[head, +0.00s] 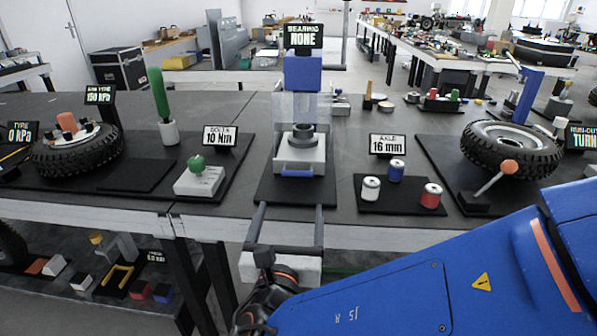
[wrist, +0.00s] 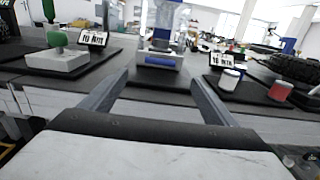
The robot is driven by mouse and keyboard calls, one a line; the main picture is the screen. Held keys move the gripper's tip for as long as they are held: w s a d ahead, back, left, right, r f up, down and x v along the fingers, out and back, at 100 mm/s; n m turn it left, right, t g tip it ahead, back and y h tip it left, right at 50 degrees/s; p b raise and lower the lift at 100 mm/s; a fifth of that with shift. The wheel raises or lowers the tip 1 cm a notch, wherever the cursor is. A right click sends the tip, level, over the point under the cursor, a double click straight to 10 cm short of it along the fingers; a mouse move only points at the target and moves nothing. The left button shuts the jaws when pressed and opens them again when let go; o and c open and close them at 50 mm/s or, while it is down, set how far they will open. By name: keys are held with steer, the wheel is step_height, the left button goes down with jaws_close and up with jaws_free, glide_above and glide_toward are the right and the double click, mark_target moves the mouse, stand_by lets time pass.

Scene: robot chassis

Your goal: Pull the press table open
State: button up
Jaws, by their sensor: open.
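The press stands on a black mat in the head view, with a blue head (head: 303,74) and a clear guard above a pale press table (head: 312,155). A dark ring-shaped part (head: 302,136) sits on the table. A blue handle (head: 297,173) is on the table's front face; the handle also shows in the wrist view (wrist: 159,66). My gripper (head: 290,206) is open and empty, with its two fingers pointing at the press, in front of the handle and apart from it. In the wrist view, the handle appears between the spread fingertips (wrist: 158,77).
A pale block with a green knob (head: 198,177) stands left of the press. Several small spools, including a red one (head: 431,195), stand on a mat to the right. A sign reading "BEARING NONE" (head: 303,37) is above the press. The bench's front edge (head: 380,236) lies beneath my fingers.

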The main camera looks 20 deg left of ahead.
mark_target(298, 172)
steer(key=x, duration=1.6)
steer(key=shift+w+d, duration=0.1)
steer(key=shift+w, duration=0.3)
